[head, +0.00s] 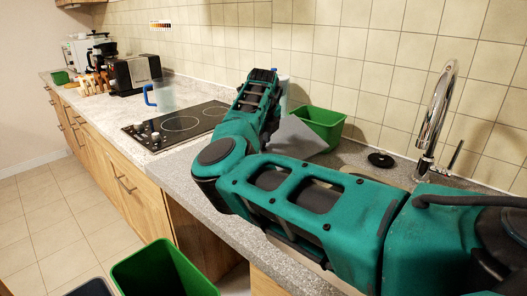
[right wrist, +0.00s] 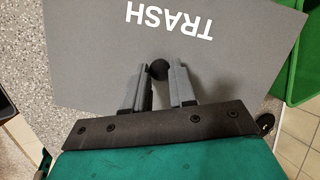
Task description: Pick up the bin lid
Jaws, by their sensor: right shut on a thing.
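The bin lid (right wrist: 215,55) is a flat grey plate marked "TRASH", upside down in the right wrist view, with a small dark knob near its middle. My right gripper (right wrist: 158,75) is shut on that knob, one finger on each side. In the head view, part of the lid (head: 297,138) shows as a grey plate beside my right wrist, above the counter; my arm hides the rest. I cannot tell whether the lid touches anything below it. My left gripper is not in view.
A green bin (head: 322,118) stands on the counter behind the lid, near the tap (head: 435,115). An open green bin (head: 165,268) and a dark bin (head: 92,288) stand below at the counter's front. The hob (head: 180,124) and a jug with a blue handle (head: 160,96) lie left.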

